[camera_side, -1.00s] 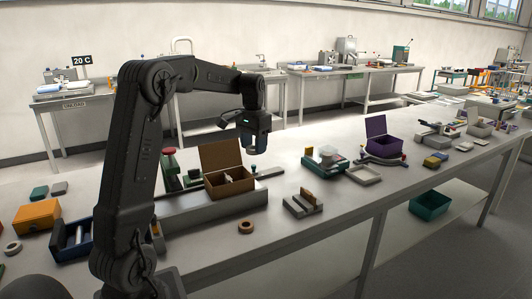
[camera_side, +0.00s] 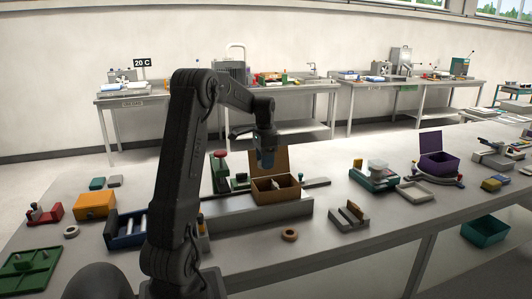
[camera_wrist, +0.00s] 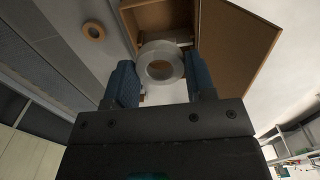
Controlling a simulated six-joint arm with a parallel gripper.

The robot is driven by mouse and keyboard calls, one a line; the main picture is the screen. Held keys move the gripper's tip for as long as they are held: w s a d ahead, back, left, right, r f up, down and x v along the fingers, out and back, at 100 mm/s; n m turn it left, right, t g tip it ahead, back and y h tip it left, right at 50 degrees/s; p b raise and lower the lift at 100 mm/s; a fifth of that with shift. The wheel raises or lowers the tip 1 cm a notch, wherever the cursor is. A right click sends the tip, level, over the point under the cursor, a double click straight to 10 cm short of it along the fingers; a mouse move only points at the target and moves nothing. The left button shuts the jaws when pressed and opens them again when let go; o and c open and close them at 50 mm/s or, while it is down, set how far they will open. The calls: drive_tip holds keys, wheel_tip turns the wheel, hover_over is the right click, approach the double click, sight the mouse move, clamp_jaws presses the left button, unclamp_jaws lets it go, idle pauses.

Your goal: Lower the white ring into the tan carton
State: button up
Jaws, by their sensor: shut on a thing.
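My gripper (camera_side: 266,165) is above the carton's left part in the side view, in front of the flap. In the wrist view my gripper (camera_wrist: 161,75) is shut on the white ring (camera_wrist: 145,62), which sits between the blue fingers and overlaps the carton's near edge. The ring cannot be made out in the side view.
A tan ring (camera_side: 290,235) lies on the bench in front of the carton, also in the wrist view (camera_wrist: 94,30). A grey slotted block (camera_side: 348,219) stands to the right. An orange box (camera_side: 95,206) and blue tray (camera_side: 126,233) are left. A red-topped device (camera_side: 220,170) stands close behind.

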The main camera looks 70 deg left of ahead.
drive_tip(key=shift+f, duration=5.45)
drive_tip(key=shift+f, duration=0.45)
drive_tip(key=o, duration=0.8)
drive_tip(key=c, duration=0.4)
drive_tip(key=shift+r, duration=0.2)
drive_tip(key=shift+r, duration=0.35)
drive_tip(key=shift+r, duration=0.35)
